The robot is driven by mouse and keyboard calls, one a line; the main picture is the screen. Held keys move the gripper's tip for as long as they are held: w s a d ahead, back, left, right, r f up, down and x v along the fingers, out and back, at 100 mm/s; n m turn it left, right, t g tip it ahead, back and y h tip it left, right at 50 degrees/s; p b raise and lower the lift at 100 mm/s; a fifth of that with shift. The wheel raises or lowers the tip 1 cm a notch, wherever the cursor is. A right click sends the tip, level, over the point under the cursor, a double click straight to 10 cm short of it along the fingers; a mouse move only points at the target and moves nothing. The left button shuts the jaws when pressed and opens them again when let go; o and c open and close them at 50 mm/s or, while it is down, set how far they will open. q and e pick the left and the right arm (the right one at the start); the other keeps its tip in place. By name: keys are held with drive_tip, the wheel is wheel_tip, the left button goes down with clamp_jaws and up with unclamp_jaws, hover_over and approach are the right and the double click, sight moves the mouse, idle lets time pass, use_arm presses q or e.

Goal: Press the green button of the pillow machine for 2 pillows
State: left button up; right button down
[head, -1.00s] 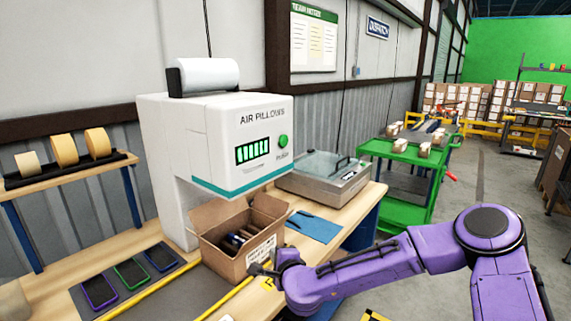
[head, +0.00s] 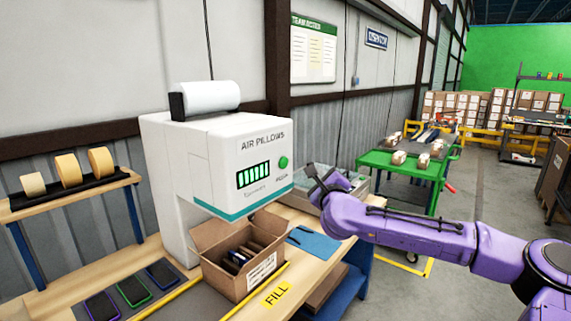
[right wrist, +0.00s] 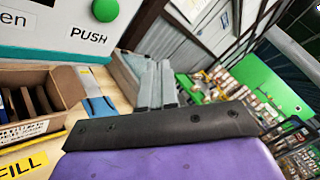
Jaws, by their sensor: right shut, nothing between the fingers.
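The white pillow machine (head: 215,150) stands on the bench, with "AIR PILLOWS" on its front and a lit green bar display (head: 254,175). Its round green button (head: 284,162) is on the right of the front face; it also shows at the top of the right wrist view (right wrist: 105,9), above the word "PUSH". My right gripper (head: 314,172) is shut and empty, just right of the button and slightly lower, apart from it. An open carton (head: 238,276) with dark items inside sits under the machine's outlet. My left gripper is not in view.
A yellow "FILL" label (head: 275,294) lies on the bench before the carton. Tape rolls (head: 68,170) stand on a rack at left, and several phone-like devices (head: 133,290) lie on a mat. A grey box-shaped device (head: 350,182) is partly behind my right arm. A green cart (head: 404,168) stands behind.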

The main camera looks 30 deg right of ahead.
sight(284, 163)
drive_tip(key=w+a, duration=0.3)
drive_tip(key=w, duration=0.5)
drive_tip(key=shift+a, duration=0.2)
drive_tip(key=shift+w, duration=0.1)
idle(1.7)
drive_tip(key=shift+w+a, duration=0.15)
drive_tip(key=shift+w, duration=0.1)
